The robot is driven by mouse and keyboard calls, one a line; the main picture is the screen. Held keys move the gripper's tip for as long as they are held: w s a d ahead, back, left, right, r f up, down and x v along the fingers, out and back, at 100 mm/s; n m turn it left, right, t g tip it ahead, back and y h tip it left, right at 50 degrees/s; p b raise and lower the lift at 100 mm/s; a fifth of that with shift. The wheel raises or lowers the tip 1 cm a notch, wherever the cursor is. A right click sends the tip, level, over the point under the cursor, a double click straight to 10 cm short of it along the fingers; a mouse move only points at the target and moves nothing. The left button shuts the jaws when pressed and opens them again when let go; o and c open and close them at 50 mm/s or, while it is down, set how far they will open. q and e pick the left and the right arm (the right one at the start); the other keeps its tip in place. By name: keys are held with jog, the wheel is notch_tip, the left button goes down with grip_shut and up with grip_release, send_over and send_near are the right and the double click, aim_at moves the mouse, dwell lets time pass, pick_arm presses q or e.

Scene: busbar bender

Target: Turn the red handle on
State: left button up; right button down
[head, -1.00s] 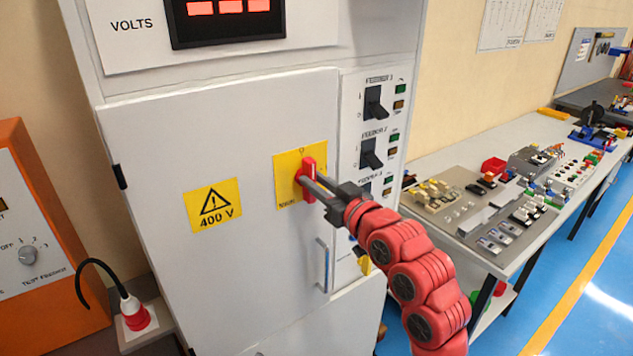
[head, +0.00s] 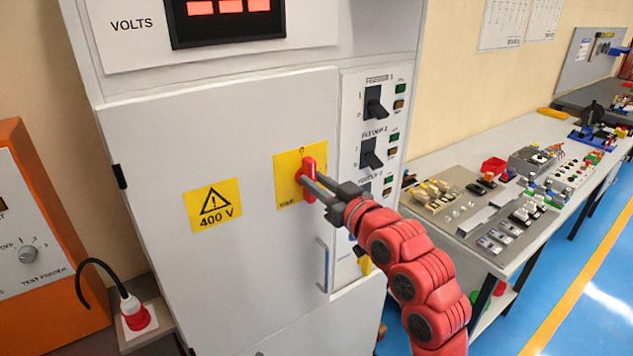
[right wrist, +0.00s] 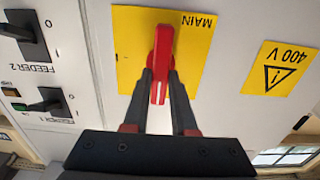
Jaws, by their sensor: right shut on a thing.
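The red handle (head: 308,174) sits on a yellow plate (head: 286,184) on the grey cabinet door. In the head view it stands upright, its upper end towards the small mark at the plate's top. My right gripper (head: 306,182) reaches it from the right and is shut on its lower part. In the right wrist view, which is upside down, the red handle (right wrist: 161,62) lies between the two dark fingers (right wrist: 160,84), and the plate reads MAIN. My left gripper is not in view.
Black feeder switches (head: 374,153) line the panel right of the door. A door pull (head: 323,265) is below my gripper. A yellow 400 V sign (head: 213,205) is left of it. A bench (head: 470,262) with control parts stands at the right.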

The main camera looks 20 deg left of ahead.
dwell(0.7)
jog(key=shift+d+m+b, duration=0.1)
jog(key=shift+m+b, duration=0.5)
jog(key=shift+m, duration=0.4)
jog(key=shift+w+m+b, duration=0.15)
jog(key=shift+m+b, duration=0.15)
jog(key=shift+m, duration=0.6)
jog(key=shift+d+m, duration=0.1)
jog(key=shift+m, duration=0.8)
jog(key=m, duration=0.2)
jog(key=shift+w+m, duration=0.1)
jog(key=shift+m, duration=0.3)
jog(key=m+p, duration=0.1)
jog(key=m, duration=0.2)
jog(key=m+p, duration=0.2)
jog(key=m, duration=0.1)
jog(key=f+m+p, duration=0.1)
jog(key=m+p, duration=0.1)
jog(key=m, duration=0.1)
jog(key=shift+w+d+m, duration=0.15)
jog(key=shift+m, duration=0.15)
